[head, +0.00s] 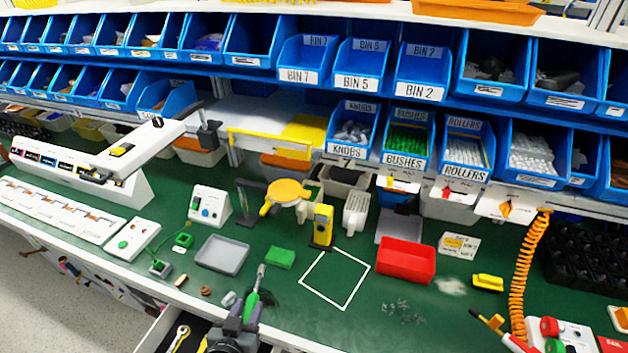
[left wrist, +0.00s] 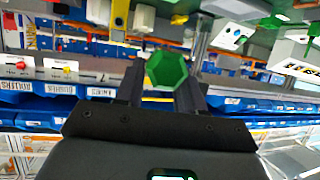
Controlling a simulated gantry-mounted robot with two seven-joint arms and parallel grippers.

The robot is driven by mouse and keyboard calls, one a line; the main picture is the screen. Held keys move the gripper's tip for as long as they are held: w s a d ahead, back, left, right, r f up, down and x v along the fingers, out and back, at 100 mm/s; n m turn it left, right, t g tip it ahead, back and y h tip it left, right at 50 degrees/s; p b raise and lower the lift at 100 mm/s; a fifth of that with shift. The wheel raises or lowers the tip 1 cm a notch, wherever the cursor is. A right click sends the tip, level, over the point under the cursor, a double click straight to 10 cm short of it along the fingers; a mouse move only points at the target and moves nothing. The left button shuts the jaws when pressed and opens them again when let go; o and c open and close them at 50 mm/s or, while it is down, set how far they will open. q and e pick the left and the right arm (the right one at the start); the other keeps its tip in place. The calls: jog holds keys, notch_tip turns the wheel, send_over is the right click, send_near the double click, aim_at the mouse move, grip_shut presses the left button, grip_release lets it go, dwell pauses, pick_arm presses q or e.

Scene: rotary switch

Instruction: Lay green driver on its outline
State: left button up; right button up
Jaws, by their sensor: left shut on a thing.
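The green driver (head: 252,299) has a green handle and a grey shaft that points up, away from the bottom edge, in the head view. My left gripper (head: 243,312) is shut on its handle, near the front edge of the bench. In the left wrist view the hexagonal green handle end (left wrist: 168,72) sits between the two dark fingers. An open drawer (head: 150,335) at the bottom holds a wrench (head: 179,338); my gripper hides part of it. I cannot make out a driver-shaped outline. My right gripper is not in view.
A white square outline (head: 314,293) is on the green bench. A grey tray (head: 222,254), a green block (head: 280,258), a red bin (head: 406,260) and a yellow device (head: 322,227) stand nearby. Small loose parts lie left of my gripper. Blue bins line the shelves behind.

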pick_arm(q)
jog(key=s+a+r+n+y+p, duration=0.1)
jog(key=s+a+r+p, duration=0.1)
jog(key=r+p, duration=1.1)
jog(key=s+a+r+p, duration=0.3)
jog(key=r+p, duration=0.8)
jog(key=p, duration=0.5)
jog(key=w+d+f+m+h+b, duration=0.1)
jog(key=w+d+f+b, duration=0.1)
jog(key=f+b, duration=0.7)
jog(key=w+d+f+h+b, duration=0.1)
jog(key=d+f+b, duration=0.4)
jog(key=f+b, duration=0.5)
jog(key=w+d+f+m+b, duration=0.1)
jog(key=w+d+f+b, duration=0.2)
jog(key=f+b, duration=0.7)
jog(key=shift+d+f+m+h, duration=0.3)
jog(key=shift+d+f+h, duration=0.1)
jog(key=shift+f, duration=0.2)
jog(key=shift+a, duration=0.1)
